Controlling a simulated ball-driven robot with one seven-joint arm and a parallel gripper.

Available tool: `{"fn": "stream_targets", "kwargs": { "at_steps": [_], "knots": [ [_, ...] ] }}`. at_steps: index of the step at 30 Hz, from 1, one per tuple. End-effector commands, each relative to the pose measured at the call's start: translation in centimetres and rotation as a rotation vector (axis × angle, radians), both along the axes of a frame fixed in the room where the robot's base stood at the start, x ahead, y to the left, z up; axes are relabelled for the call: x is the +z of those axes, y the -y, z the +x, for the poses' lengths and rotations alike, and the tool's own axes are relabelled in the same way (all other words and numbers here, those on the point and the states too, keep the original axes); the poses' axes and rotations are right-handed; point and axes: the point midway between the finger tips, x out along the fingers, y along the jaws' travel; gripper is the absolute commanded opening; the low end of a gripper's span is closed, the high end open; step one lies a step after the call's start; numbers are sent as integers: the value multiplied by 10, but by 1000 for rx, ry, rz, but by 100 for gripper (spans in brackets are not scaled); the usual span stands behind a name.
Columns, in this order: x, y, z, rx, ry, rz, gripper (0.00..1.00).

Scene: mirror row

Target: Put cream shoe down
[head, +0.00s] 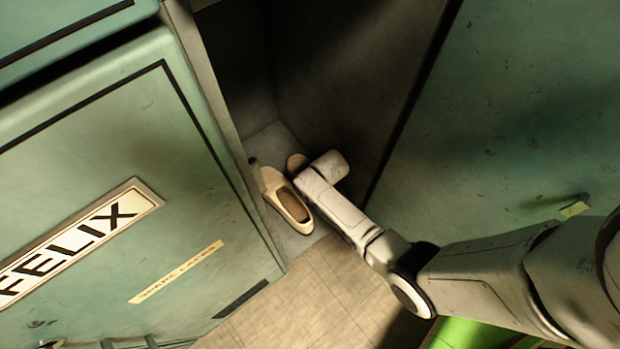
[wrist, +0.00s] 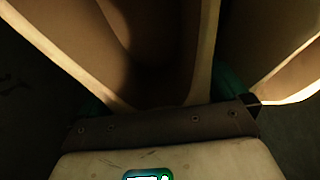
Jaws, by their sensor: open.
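A cream shoe (head: 290,204) lies on the floor of an open locker, its opening facing up. A second cream shoe (head: 297,161) lies beside it, mostly hidden behind my wrist. My gripper (head: 323,168) is low in the locker over that second shoe; its fingers are hidden in the head view. In the wrist view my open gripper (wrist: 165,97) has a cream shoe (wrist: 202,55) very close, its opening filling the space between the teal fingers. Part of another cream shoe (wrist: 288,78) shows at the right. I cannot tell whether the fingers touch the shoe.
A green locker door labelled FELIX (head: 130,190) stands at the left of the opening. Another green locker front (head: 510,110) is at the right. The locker's dark inner wall (head: 350,80) is close to my wrist. Tiled floor (head: 310,300) lies in front.

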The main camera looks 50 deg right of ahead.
Motion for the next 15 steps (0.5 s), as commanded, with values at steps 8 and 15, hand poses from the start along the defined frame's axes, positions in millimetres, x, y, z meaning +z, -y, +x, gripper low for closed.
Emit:
{"fn": "stream_targets", "kwargs": {
  "at_steps": [8, 15],
  "knots": [
    [20, -1, -6, 0, -1, 0, 100],
    [47, -3, -16, 0, 0, 0, 100]
  ]
}}
